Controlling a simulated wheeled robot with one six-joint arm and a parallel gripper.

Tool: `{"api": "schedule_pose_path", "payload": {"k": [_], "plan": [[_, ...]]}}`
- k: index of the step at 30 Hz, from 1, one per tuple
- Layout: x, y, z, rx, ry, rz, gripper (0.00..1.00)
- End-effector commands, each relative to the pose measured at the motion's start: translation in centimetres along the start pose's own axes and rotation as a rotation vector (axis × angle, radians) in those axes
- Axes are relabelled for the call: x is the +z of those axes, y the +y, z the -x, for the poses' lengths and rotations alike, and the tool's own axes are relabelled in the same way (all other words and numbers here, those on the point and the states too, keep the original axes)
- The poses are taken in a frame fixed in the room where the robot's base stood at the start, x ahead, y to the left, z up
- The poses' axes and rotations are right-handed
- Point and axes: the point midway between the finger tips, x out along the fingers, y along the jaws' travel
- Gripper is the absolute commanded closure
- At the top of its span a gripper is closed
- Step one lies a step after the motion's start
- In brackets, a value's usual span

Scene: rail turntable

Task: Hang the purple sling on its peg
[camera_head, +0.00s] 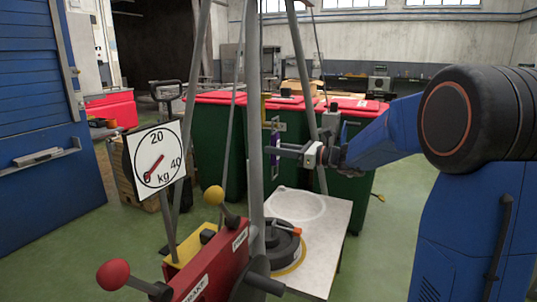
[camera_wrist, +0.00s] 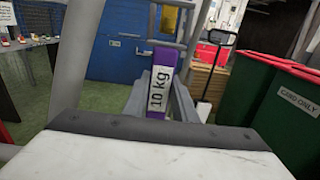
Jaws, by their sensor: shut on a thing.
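The purple sling (camera_wrist: 162,70) is a narrow upright strap with a white "10 kg" label, in the middle of the wrist view. It shows in the head view as a thin purple strip (camera_head: 275,147) beside the grey upright pole. My gripper (camera_head: 280,150) reaches in from the right and is shut on the sling. In the wrist view the two grey fingers (camera_wrist: 159,98) lie on either side of it. I cannot make out its peg with certainty. A small yellow piece (camera_head: 264,106) shows on or behind the pole, just above the sling.
Grey poles (camera_head: 254,120) stand close to my gripper. A kg dial (camera_head: 155,160) is at left. A red lever unit (camera_head: 215,262) is in front. A dark round weight (camera_head: 283,245) sits on a white board (camera_head: 325,222). Green bins (camera_head: 222,150) with red lids stand behind.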

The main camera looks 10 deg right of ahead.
Motion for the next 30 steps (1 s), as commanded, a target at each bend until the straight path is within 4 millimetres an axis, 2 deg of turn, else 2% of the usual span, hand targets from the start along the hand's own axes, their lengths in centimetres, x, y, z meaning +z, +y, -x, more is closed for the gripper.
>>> {"api": "schedule_pose_path", "payload": {"k": [30], "plan": [[0.0,0.0,4.1,-0.001,0.000,0.001,0.97]]}}
